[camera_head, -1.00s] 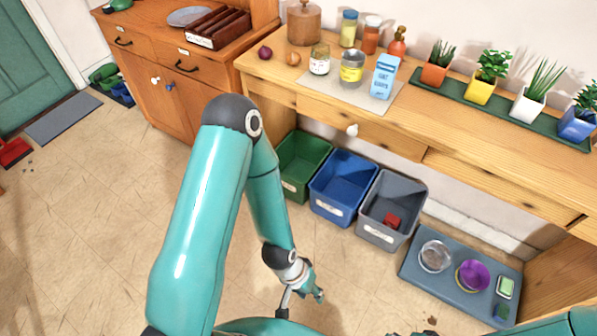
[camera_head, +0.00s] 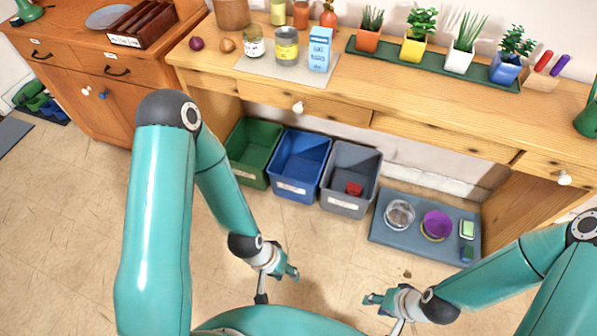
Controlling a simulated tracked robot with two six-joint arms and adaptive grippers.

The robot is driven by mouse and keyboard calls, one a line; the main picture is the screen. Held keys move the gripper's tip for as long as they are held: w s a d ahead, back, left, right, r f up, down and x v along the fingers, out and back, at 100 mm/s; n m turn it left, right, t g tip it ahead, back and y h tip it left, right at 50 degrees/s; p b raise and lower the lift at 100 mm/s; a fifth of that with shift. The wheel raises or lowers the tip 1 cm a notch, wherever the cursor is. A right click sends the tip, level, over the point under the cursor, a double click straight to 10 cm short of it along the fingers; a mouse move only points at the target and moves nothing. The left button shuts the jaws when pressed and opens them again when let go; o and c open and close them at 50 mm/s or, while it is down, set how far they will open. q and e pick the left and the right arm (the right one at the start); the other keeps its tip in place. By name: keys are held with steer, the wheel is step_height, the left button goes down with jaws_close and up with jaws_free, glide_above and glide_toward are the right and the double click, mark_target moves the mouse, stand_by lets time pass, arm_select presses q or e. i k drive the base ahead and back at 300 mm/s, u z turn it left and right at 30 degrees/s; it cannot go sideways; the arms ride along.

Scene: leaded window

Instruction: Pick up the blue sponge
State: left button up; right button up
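I cannot clearly make out a blue sponge. On the grey-blue mat (camera_head: 390,236) on the floor, a small dark bluish block (camera_head: 467,253) lies at the right front corner; it is too small to tell if it is the sponge. A light green and white block (camera_head: 467,229) lies just behind it. My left gripper (camera_head: 291,273) hangs above the floor, left of the mat. My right gripper (camera_head: 373,301) is in front of the mat, apart from it, pointing left. I see nothing held, but the fingers are too small to judge.
A clear bowl (camera_head: 399,214) and a purple bowl (camera_head: 437,225) stand on the mat. Green (camera_head: 252,150), blue (camera_head: 298,165) and grey (camera_head: 349,177) bins stand to its left, a red thing (camera_head: 354,188) in the grey one. The wooden counter (camera_head: 420,105) overhangs behind.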

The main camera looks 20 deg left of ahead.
mark_target(468, 254)
steer(key=u, duration=1.85)
steer(key=i, duration=0.1)
steer(key=z, duration=3.1)
